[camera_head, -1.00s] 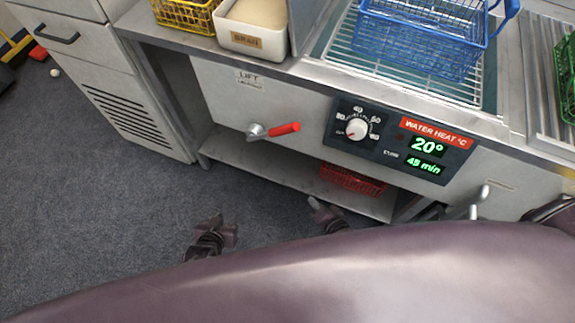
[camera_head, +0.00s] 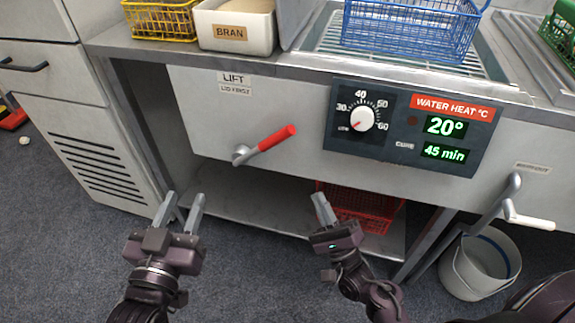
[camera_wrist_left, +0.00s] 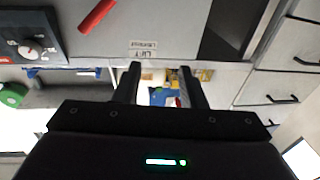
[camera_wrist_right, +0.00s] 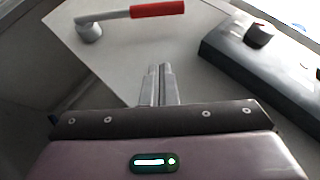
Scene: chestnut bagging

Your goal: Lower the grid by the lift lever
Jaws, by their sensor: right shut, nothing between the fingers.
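The lift lever (camera_head: 265,145) has a red grip on a grey pivot and slants up to the right on the front panel, under the LIFT label (camera_head: 235,83). It also shows at the top of the right wrist view (camera_wrist_right: 140,13) and in the left wrist view (camera_wrist_left: 97,16). The grid (camera_head: 400,55) is a wire rack in the basin on top, under the blue basket. My left gripper (camera_head: 184,207) is open and empty, below and left of the lever. My right gripper (camera_head: 321,207) is shut and empty, below and right of the lever. Neither touches it.
A dial and display panel (camera_head: 412,128) is right of the lever. A blue basket (camera_head: 412,30) stands on the grid. A red crate (camera_head: 358,207) is on the lower shelf. A crank handle (camera_head: 525,218) and white bucket (camera_head: 480,265) are at right.

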